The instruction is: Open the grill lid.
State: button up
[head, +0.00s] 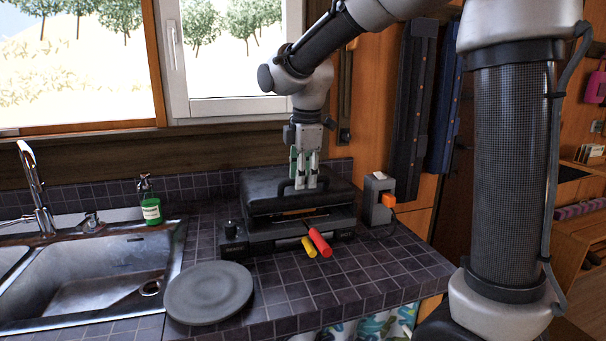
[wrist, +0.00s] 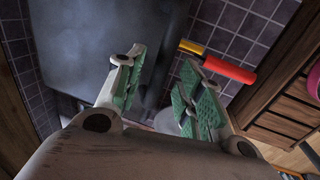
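The dark grill (head: 290,238) stands on the tiled counter under the window. Its black lid (head: 262,189) lies about level over the base, with a narrow dark gap between them. The lid also fills the upper left of the wrist view (wrist: 95,40). A dark handle (head: 284,189) shows at the lid's front. My gripper (head: 305,184) points down at the handle, its green-padded fingers apart. In the wrist view my gripper (wrist: 163,85) is open, with a pale, partly hidden shape between the fingers. I cannot tell whether the fingers touch the handle.
A grey plate (head: 208,293) is at the front left, near the sink (head: 90,285). A green soap bottle (head: 151,211) stands behind. A grey box with an orange part (head: 379,199) is right of the grill.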

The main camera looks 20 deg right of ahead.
grip_shut()
jog(key=shift+r, duration=0.1)
